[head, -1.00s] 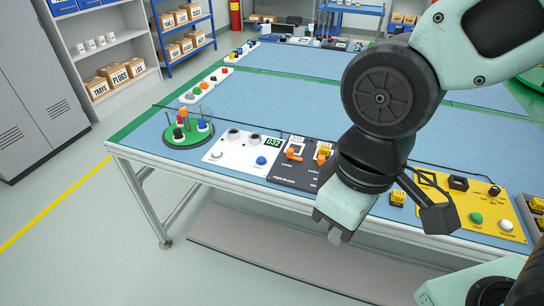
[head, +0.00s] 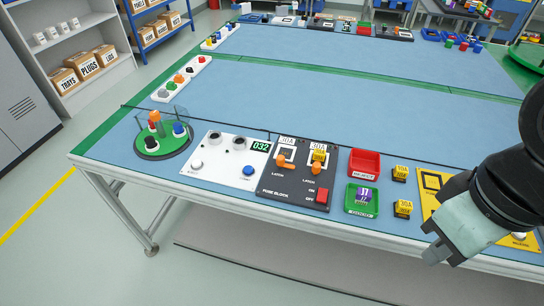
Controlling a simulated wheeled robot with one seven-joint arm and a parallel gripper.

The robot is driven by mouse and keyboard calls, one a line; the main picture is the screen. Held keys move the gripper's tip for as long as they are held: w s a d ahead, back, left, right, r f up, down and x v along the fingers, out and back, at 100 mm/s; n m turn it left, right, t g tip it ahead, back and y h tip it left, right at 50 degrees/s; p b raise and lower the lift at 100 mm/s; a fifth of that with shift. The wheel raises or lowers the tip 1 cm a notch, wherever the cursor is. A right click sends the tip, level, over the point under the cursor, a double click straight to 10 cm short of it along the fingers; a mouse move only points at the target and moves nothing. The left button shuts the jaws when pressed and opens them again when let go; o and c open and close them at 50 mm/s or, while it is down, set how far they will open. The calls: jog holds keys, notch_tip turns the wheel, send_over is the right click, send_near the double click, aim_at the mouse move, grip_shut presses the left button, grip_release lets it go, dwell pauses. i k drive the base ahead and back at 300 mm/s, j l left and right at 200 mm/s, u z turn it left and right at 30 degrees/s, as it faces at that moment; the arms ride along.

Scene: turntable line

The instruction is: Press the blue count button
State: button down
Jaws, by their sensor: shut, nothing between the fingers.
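The blue count button (head: 248,170) is a small round cap on the right of a white panel (head: 222,176), near the table's front edge. The panel has a white button on its left (head: 197,164), two dark round parts at the back, and a display (head: 260,147) reading 032. My gripper (head: 437,256) is at the lower right, in front of the yellow panel in the picture, well to the right of the blue button. It is shut and holds nothing. The blue button is in plain view.
Left of the panel is a green turntable (head: 143,153) with coloured pieces. Right of it are the black fuse block (head: 270,190) with orange latches, a red tray (head: 351,169), a green tray (head: 350,205), yellow 30A fuses (head: 403,208) and a yellow panel (head: 432,199).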

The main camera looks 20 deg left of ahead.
aim_at(248, 169)
jog(key=j+z, duration=0.15)
jog(key=j, duration=0.35)
jog(key=k+j+z, duration=0.1)
jog(key=j, duration=0.45)
jog(key=j+z, duration=0.15)
jog(key=j, duration=0.35)
jog(key=k+j+z, duration=0.1)
jog(key=j, duration=0.4)
jog(key=k, duration=0.05)
